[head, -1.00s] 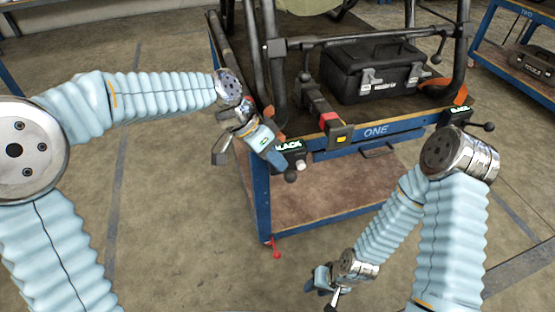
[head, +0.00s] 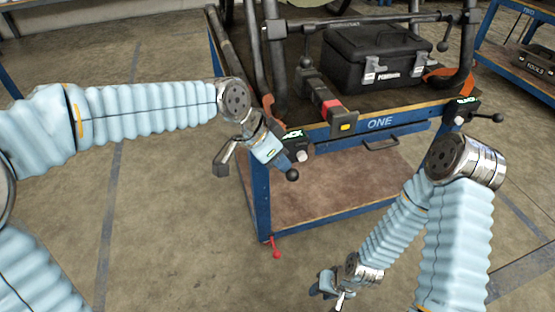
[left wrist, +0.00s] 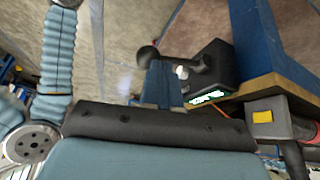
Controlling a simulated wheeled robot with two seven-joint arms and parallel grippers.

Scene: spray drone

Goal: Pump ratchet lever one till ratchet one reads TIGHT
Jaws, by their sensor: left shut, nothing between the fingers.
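A black ratchet (head: 303,150) is fixed at the near left corner of the blue cart marked ONE. Its green display (head: 292,135) is partly hidden; only the letters "ACK" show. Its lever ends in a black ball knob (head: 292,175), which also shows in the left wrist view (left wrist: 148,55). My left gripper (head: 284,163) is shut and empty, its fingertips right beside the lever and knob. I cannot tell whether they touch. In the left wrist view the ratchet body (left wrist: 212,68) is just right of the fingers. My right gripper (head: 327,287) hangs low, away from the cart.
A second ratchet (head: 462,112) with a ball-ended lever sits at the cart's right corner. A black toolbox (head: 375,58) and a red-and-black clamp arm (head: 330,106) are on the cart (head: 379,123). A red pedal (head: 275,249) is below. The floor to the left is clear.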

